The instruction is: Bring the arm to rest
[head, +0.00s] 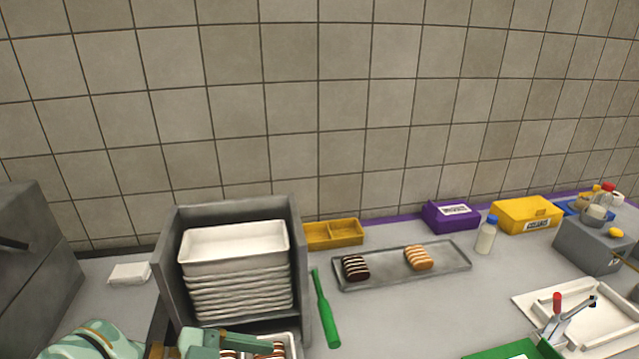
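My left arm comes in at the lower left as pale green-teal links. Its gripper (222,342) is at the bottom edge, in front of the grey rack and over the near edge of a metal tray (291,340) with brown and white pieces on it. The gripper is mostly cut off by the frame, and I cannot tell whether its fingers are open or shut, or whether it holds anything. My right gripper is not in view.
A grey rack (299,240) holds stacked white trays (235,247). A green spatula-like tool (325,310) lies beside it. A metal tray (385,280) holds dark and light-brown sliced pieces. Yellow and purple boxes and bottles stand behind.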

